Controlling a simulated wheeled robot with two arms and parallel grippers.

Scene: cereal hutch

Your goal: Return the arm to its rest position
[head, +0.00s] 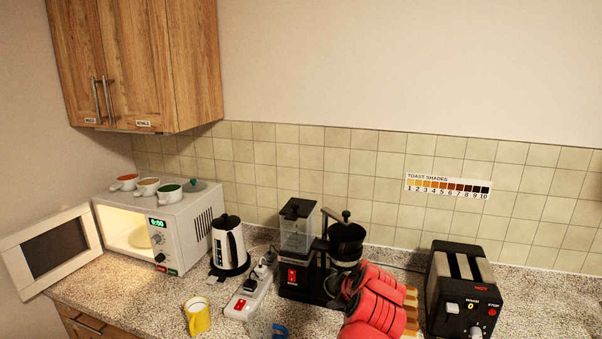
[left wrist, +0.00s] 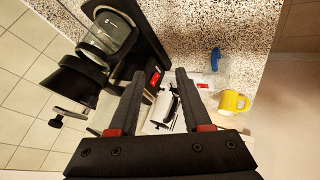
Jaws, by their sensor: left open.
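My left gripper (left wrist: 158,76) shows in the left wrist view, its two black fingers apart with red at their bases. Nothing is held between them. Beyond the gap lies the counter with a white object with a black handle (left wrist: 167,108), apparently the kettle. The coffee grinder (left wrist: 104,38) is beyond the fingers on the left, and the yellow mug (left wrist: 232,102) is on the right. My right gripper shows in neither view.
The microwave (head: 182,222) has its door (head: 50,252) hanging open; three cups stand on top. Counter at far right is clear.

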